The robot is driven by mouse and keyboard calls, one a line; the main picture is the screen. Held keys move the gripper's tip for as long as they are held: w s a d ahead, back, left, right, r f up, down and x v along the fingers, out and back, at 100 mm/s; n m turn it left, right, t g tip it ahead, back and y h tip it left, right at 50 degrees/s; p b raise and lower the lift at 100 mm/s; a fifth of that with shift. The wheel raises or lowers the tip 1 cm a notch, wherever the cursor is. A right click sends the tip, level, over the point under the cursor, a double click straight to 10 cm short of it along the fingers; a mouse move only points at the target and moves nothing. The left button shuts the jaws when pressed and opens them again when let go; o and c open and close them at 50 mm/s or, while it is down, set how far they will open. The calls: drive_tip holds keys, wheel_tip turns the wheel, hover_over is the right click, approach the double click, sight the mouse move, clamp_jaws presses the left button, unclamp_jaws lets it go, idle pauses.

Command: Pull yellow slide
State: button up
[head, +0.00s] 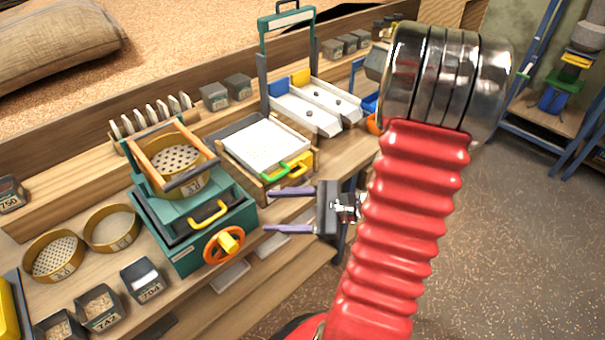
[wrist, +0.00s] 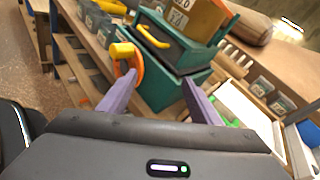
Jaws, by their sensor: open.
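The yellow slide (head: 301,165) shows its handle at the front right of a wooden box with a white tray (head: 264,145), beside a green handle (head: 272,172). My gripper (head: 266,210) is open and empty, its two purple fingers pointing left in the head view. The fingers are just in front of and below the slide, apart from it, near the teal sieve machine (head: 165,235). In the wrist view my gripper (wrist: 158,82) faces the teal machine; a bit of green handle (wrist: 235,123) shows at the right, and I cannot make out the yellow slide there.
The teal machine carries an orange wheel (head: 224,245) with a yellow knob and a yellow handle (head: 208,214), close to my fingertips. A white double chute (head: 318,105) stands behind the box. Sieves and labelled bins (head: 98,305) fill the bench's left.

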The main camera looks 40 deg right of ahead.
drive_tip(key=s+d+f+m+t+h, duration=0.2)
drive_tip(key=d+f+m+t+h, duration=0.1)
drive_tip(key=d, duration=0.5)
drive_tip(key=s+d+f+m+t+h, duration=0.2)
drive_tip(key=s+d+m+t+h, duration=0.1)
drive_tip(key=d+m+h, duration=0.3)
drive_tip(key=d+m, duration=0.2)
drive_tip(key=shift+d+f, duration=0.3)
drive_tip(key=shift+f, duration=0.1)
drive_tip(key=shift+w, duration=0.15)
drive_tip(key=shift+w+a, duration=0.2)
drive_tip(key=shift+w, duration=6.6)
